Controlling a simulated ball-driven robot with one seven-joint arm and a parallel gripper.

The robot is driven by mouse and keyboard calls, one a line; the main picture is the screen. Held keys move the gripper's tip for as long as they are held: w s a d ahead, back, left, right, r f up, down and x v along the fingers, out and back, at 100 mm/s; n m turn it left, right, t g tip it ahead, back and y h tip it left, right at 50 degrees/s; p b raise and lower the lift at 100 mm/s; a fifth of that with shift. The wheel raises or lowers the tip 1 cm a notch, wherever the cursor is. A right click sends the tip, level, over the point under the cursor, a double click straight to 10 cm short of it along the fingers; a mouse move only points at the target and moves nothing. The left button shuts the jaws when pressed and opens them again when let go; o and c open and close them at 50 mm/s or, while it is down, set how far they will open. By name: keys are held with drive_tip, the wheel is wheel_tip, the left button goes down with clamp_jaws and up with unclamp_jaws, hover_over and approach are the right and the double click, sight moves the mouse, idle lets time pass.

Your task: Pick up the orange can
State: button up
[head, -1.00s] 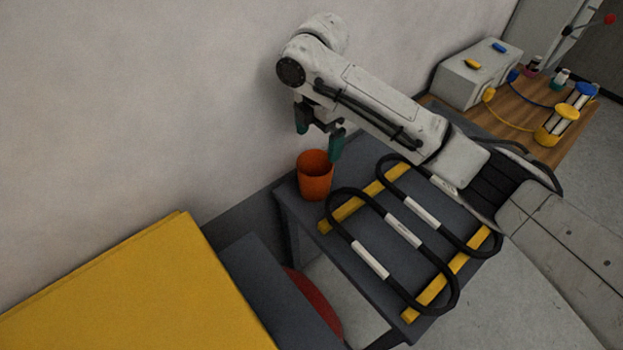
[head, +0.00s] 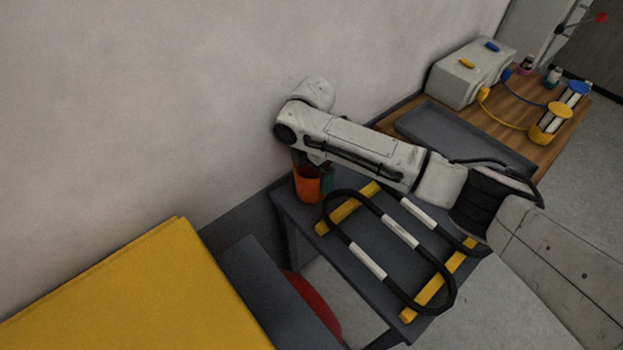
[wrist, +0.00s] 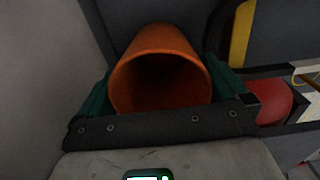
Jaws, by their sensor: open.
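The orange can (head: 307,187) stands upright on the dark grey table, near the wall. It is hollow, with its open mouth facing the wrist camera in the wrist view (wrist: 160,75). My gripper (head: 313,178) is lowered over the can, and its upper part is partly hidden behind my arm in the head view. In the wrist view the green fingers of my gripper (wrist: 162,92) sit on either side of the can, one left and one right. The jaws are open around it. Whether either finger touches the can is not clear.
Black coils with white sleeves (head: 401,232) lie on yellow bars (head: 438,281) to the right of the can. The wall (head: 150,100) is close behind. A yellow surface (head: 130,295) is at lower left. A red round object (head: 315,303) sits below the table.

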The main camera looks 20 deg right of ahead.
drive_tip(key=shift+f, duration=0.15)
drive_tip(key=c, duration=0.7)
drive_tip(key=shift+c, duration=0.2)
drive_tip(key=shift+r, duration=0.75)
drive_tip(key=s+a+r, duration=0.2)
drive_tip(key=s+r, duration=0.9)
drive_tip(key=s, duration=0.2)
drive_tip(key=shift+s+r, duration=0.3)
drive_tip(key=shift+s, duration=0.1)
